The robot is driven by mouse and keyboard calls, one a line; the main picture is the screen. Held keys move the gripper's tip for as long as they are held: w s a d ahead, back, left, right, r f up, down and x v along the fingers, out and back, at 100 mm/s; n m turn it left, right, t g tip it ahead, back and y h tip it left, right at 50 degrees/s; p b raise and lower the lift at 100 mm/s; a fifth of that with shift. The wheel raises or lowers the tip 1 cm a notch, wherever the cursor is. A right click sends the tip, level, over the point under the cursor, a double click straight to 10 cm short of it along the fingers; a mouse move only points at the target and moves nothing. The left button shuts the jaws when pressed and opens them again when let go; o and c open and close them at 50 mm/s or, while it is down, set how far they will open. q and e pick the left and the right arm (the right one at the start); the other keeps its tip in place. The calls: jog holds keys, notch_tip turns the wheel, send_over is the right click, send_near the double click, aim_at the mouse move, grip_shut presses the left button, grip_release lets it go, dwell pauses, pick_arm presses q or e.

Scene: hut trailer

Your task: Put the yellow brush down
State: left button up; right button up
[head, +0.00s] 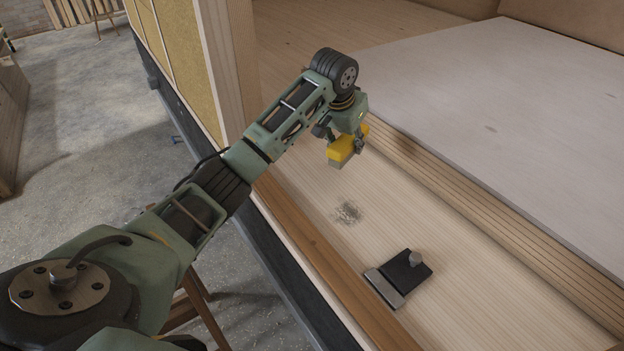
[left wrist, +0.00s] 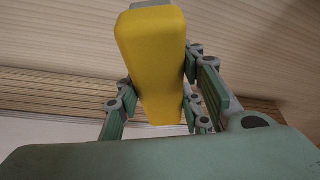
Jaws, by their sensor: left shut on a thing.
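The yellow brush (head: 344,146) is a yellow block with a grey-green underside. My left gripper (head: 355,142) is shut on it. In the head view it is held above the pale wooden floor (head: 400,215) of the trailer, and a gap seems to lie beneath it. In the left wrist view the brush's yellow back (left wrist: 152,60) fills the middle, with the fingers of my left gripper (left wrist: 160,100) on either side. My right gripper is not in view.
A small pile of grey dust (head: 347,213) lies on the floor below the brush. A black dustpan-like plate (head: 405,273) with a grey edge and knob lies nearer. A pale panel (head: 500,90) lies to the right. A brown timber edge (head: 318,255) runs along the left.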

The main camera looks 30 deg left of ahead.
pick_arm(q)
jog(key=shift+a, duration=0.15)
jog(key=a+f+p, duration=0.1)
jog(key=a+f, duration=0.1)
jog(key=a, duration=0.1)
jog(key=a+f+p, duration=0.1)
jog(key=a+f, duration=0.1)
jog(key=a, duration=0.2)
jog(key=a+f+p, duration=0.1)
jog(key=a+f, duration=0.1)
jog(key=a, duration=0.1)
jog(key=shift+w+a, duration=0.35)
jog(key=shift+a, duration=0.05)
jog(key=shift+a+f, duration=0.25)
jog(key=shift+a, duration=0.05)
jog(key=shift+w+f, duration=0.1)
jog(key=shift+f, duration=0.15)
notch_tip(320, 180, down, 3)
jog(key=shift+f+p, duration=0.15)
jog(key=shift+p, duration=0.45)
jog(key=shift+f, duration=0.2)
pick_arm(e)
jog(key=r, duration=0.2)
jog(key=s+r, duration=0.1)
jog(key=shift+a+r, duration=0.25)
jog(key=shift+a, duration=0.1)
